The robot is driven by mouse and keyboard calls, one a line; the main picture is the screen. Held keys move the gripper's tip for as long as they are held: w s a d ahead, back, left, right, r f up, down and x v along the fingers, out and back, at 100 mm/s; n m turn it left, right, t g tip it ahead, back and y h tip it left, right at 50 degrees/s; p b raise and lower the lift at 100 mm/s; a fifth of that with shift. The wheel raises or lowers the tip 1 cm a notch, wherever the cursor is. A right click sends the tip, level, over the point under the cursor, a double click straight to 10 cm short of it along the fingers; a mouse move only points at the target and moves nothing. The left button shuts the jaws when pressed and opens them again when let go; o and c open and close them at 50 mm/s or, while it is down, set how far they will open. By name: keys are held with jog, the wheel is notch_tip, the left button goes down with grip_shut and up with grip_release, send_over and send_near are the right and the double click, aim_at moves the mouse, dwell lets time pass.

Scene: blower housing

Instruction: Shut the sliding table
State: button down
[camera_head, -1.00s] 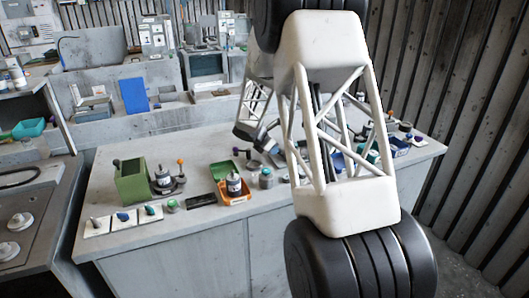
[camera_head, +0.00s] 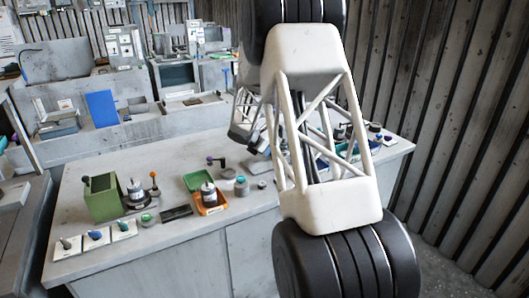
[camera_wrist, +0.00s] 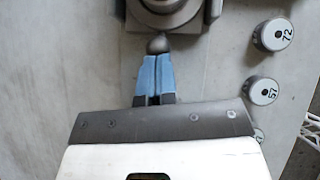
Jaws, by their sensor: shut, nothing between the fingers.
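In the wrist view my gripper (camera_wrist: 156,62) has its blue fingers together, with nothing between them. The fingertips are at a small dark ball knob (camera_wrist: 157,44); I cannot tell whether they touch it. The knob sits at the near side of a dark grey fixture with a round body (camera_wrist: 165,12), cut off by the top edge. This may be the sliding table, but its slide and how far it stands open cannot be made out. In the head view my white arm hides much of the bench's right half, and my fingertips cannot be made out.
Round grey pieces marked 72 (camera_wrist: 273,35) and 57 (camera_wrist: 262,91) stand right of my fingers. On the bench (camera_head: 170,255) are a green box (camera_head: 103,200), an orange tray (camera_head: 211,207) and small parts. A corrugated wall (camera_head: 450,110) rises at the right.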

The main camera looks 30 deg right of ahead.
jog(key=shift+s+d+f, duration=0.1)
jog(key=shift+s+f, duration=0.05)
jog(key=shift+f, duration=0.1)
jog(key=shift+s+a+r, duration=0.1)
jog(key=shift+a, duration=0.45)
jog(key=a, duration=0.1)
jog(key=a+r, duration=0.1)
jog(key=a, duration=0.1)
jog(key=shift+s+a, duration=0.1)
jog(key=shift+s, duration=0.1)
jog(key=v, duration=1)
jog(key=shift+r, duration=0.1)
